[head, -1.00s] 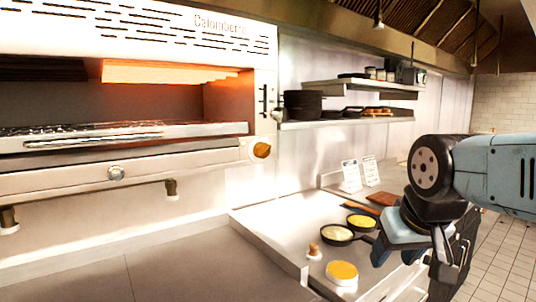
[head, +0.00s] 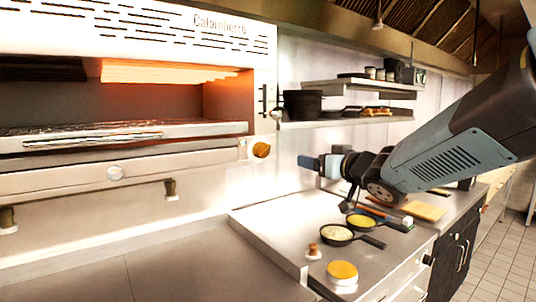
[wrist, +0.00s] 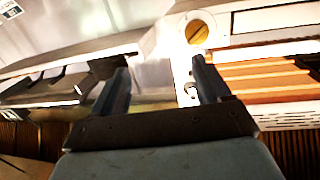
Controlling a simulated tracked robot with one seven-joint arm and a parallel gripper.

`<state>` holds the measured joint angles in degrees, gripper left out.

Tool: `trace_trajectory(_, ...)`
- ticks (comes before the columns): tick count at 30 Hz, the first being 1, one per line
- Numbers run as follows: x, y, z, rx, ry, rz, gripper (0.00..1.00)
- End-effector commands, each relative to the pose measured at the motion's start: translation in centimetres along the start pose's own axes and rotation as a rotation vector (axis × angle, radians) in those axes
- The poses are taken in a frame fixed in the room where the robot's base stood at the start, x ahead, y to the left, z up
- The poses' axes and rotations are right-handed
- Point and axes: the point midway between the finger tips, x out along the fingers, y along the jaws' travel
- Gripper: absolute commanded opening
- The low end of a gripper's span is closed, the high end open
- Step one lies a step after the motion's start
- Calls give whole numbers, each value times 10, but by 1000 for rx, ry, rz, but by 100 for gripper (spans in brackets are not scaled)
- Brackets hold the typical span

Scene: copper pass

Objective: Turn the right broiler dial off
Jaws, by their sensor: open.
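The right broiler dial (head: 261,149) is a round orange-brown knob on a pale mount at the right end of the broiler (head: 190,160). In the wrist view the dial (wrist: 195,32) shows a slot-like bar across its face, beyond and above the right finger. My gripper (head: 303,162) is to the right of the dial in the head view, apart from it, its fingers pointing left towards the broiler. In the wrist view my gripper (wrist: 162,68) is open, with nothing between its fingers. The broiler's inside glows orange.
Below my arm, a steel counter (head: 285,222) bears two pans (head: 337,233), a yellow-topped round container (head: 342,270) and a small wooden-topped item (head: 313,250). A wall shelf (head: 345,123) with dark pots is behind.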

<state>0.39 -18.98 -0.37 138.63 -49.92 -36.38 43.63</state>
Motion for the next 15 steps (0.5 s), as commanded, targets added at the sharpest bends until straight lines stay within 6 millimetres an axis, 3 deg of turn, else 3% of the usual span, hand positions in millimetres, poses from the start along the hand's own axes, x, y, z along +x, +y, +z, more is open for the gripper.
trace_trajectory(6, 12, -30, 1, 37, 43, -190, 76)
trace_trajectory(15, 32, -41, 0, 47, 51, -233, 76)
